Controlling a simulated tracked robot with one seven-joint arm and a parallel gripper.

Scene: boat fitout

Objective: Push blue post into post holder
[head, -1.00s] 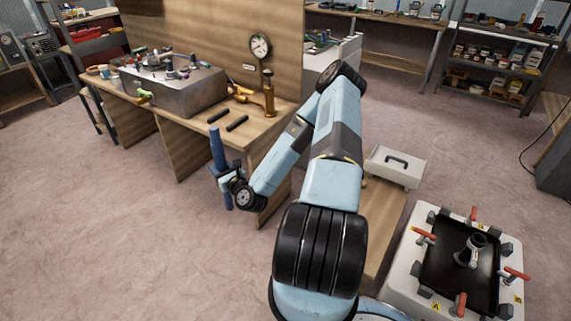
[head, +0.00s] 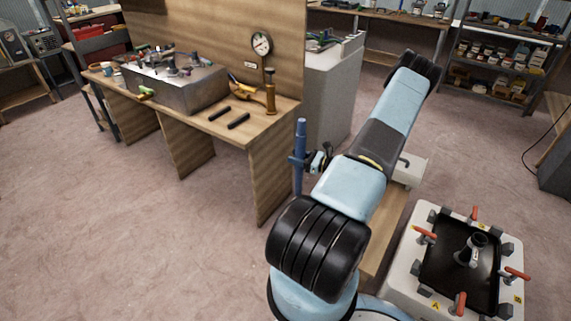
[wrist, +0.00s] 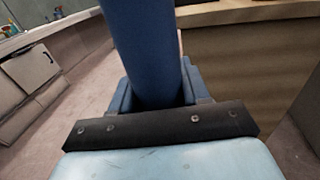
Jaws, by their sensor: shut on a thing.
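The blue post (head: 301,136) is upright in mid-air beside the right end of the wooden workbench. My gripper (head: 299,160) is shut on it near its middle. In the wrist view the blue post (wrist: 147,50) rises between the jaws (wrist: 155,98), and its lower end is hidden there. A grey, tube-like piece, which looks like the post holder (head: 471,250), stands in a black tray at the lower right. The post is well apart from it, up and to the left.
The black tray (head: 440,285) lies on a white base with several orange-handled clamps (head: 424,234) around it. A light toolbox with a handle (head: 411,168) is behind my arm. The workbench (head: 270,133) carries a metal box (head: 178,92) and a brass cylinder (head: 270,98). Floor at left is clear.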

